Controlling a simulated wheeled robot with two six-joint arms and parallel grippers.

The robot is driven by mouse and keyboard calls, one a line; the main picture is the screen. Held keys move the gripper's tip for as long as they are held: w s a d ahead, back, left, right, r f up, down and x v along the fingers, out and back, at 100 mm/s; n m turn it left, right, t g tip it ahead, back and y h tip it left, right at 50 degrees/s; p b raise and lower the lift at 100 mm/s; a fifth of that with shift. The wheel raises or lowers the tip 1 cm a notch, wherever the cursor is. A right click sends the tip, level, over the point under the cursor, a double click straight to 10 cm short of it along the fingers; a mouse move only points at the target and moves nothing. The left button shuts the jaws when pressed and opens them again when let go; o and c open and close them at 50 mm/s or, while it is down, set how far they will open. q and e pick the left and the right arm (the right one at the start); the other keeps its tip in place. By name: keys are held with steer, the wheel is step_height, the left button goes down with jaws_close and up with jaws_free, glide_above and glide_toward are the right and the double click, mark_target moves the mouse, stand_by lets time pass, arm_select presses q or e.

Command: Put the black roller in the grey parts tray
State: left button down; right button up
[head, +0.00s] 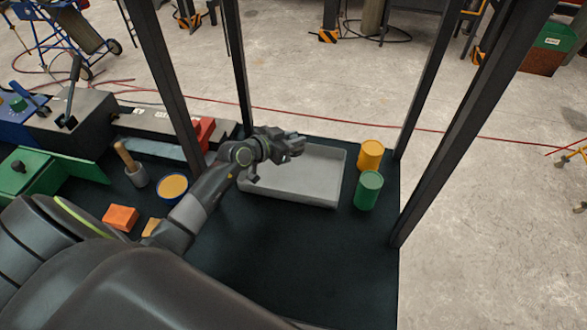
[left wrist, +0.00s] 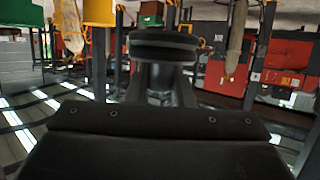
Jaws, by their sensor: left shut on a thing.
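The grey parts tray (head: 305,180) lies on the dark mat between upright dark posts. No parts show in the visible portion of it. My left gripper (head: 292,145) is over the tray's far side in the head view, and my forearm crosses its left end. In the left wrist view a black round piece, apparently the black roller (left wrist: 165,47), is at the jaws, and the gripper is shut on it. The roller cannot be made out clearly in the head view. My right gripper is in neither view.
A yellow cylinder (head: 371,154) and a green cylinder (head: 368,190) stand right of the tray. Dark posts (head: 168,80) rise around the mat. The front mat is clear.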

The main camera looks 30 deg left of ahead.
arm_select(q)
step_height(320, 180, down, 6)
steer(key=shift+w+f+b, duration=0.15)
steer(key=shift+b, duration=1)
step_height(320, 180, down, 3)
steer(key=shift+f+b, duration=0.15)
steer(key=shift+b, duration=0.7)
steer(key=shift+f, duration=0.1)
steer(key=shift+f, duration=0.35)
steer(key=shift+f, duration=0.25)
steer(key=c, duration=1.3)
jaws_free()
steer(key=shift+f, duration=0.1)
steer(key=shift+o, duration=0.2)
